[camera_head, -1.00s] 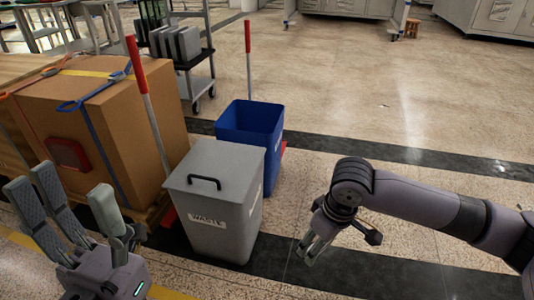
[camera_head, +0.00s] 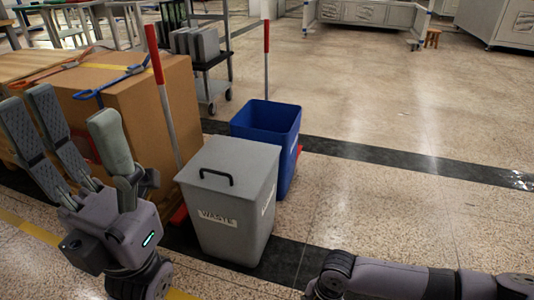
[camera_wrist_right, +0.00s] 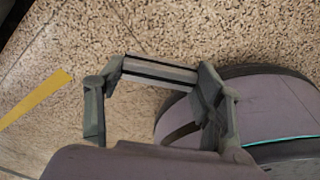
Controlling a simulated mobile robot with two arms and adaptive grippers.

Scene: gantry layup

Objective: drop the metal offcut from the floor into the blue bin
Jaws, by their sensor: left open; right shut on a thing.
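The metal offcut (camera_wrist_right: 160,72) is a short silvery bar with dark lengthwise grooves. In the right wrist view it spans between the fingertips of my right gripper (camera_wrist_right: 158,78), which is shut on it above the speckled floor. In the head view this gripper and the offcut are below the picture edge; only the right arm shows. The blue bin (camera_head: 287,162) stands open-topped in the middle, behind the grey waste bin; its bottom inside is hidden. My left gripper (camera_head: 72,118) is open and empty at the left, in front of the cardboard box.
The lidded grey waste bin (camera_head: 225,235) stands in front of the blue bin. A strapped cardboard box (camera_head: 150,100) and a red-and-white post (camera_head: 164,95) are left of the bins. A cart (camera_head: 212,85) stands behind. The floor to the right is clear.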

